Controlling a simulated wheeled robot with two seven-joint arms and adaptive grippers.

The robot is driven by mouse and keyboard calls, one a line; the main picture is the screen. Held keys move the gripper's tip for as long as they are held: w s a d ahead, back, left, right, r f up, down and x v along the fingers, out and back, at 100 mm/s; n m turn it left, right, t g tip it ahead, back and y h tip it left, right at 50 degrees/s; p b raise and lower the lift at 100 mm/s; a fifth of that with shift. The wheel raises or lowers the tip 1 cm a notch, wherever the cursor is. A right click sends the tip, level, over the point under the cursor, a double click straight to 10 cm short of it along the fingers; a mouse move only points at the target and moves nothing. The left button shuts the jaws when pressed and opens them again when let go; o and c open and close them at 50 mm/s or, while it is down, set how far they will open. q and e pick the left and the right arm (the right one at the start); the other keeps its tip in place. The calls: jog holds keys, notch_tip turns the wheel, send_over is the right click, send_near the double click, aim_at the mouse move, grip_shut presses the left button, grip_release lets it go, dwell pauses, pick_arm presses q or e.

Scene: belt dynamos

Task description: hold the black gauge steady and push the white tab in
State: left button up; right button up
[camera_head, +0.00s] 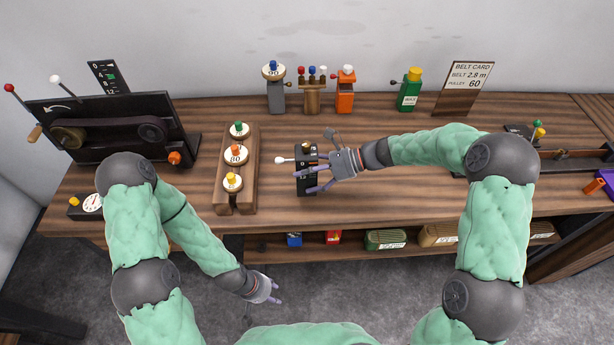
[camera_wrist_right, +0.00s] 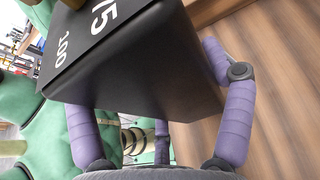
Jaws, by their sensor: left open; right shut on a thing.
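The black gauge (camera_head: 304,158) is on the wooden bench near the middle in the head view. The white tab (camera_head: 280,160) sticks out from its left side on a short rod. My right gripper (camera_head: 322,178) reaches in from the right and is shut on the gauge. In the right wrist view the gauge (camera_wrist_right: 150,65) is a black block with white numbers, between my purple fingers (camera_wrist_right: 160,130); the white tab is not seen there. I cannot tell whether the gauge is clear of the bench. My left gripper (camera_head: 274,291) is open and empty, low in front of the bench, away from the tab.
A wooden rack (camera_head: 246,190) with several coloured knobs stands left of the gauge. A black belt machine (camera_head: 112,130) is at the far left. Small orange, grey and green devices (camera_head: 410,92) line the back. A lower shelf (camera_head: 345,251) holds boxes. The bench front near the gauge is clear.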

jog(key=w+f+b, duration=0.1)
jog(key=w+f, duration=0.4)
jog(key=w, duration=0.1)
jog(key=shift+d+b, duration=0.2)
jog(key=shift+b, duration=0.2)
jog(key=shift+f, duration=0.55)
dwell(1.0)
jog(key=shift+f, duration=0.2)
dwell(0.8)
